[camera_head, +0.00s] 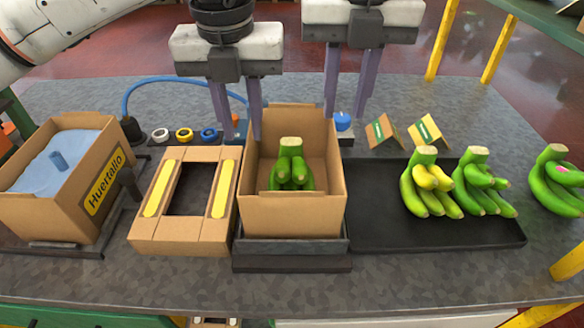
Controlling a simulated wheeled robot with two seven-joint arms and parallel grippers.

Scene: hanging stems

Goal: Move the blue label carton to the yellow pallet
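A tall open brown carton (292,215) stands on a dark platform in the middle of the table, with a green banana bunch (291,172) inside. No label shows on its visible faces. Another open carton (52,212) at the left holds blue sheet material and has a yellow label on its right side. I cannot make out a blue label carton or a yellow pallet for certain. My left gripper (242,138) is open, its fingers pointing down at the middle carton's back left corner. My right gripper (344,116) is open at its back right corner. Contact cannot be told.
A cardboard frame (180,242) with two yellow strips lies left of the middle carton. White, yellow and blue rings (184,135) lie behind it. A black tray (400,238) with banana bunches (428,190) lies right. Two small folded cards (426,131) stand behind it.

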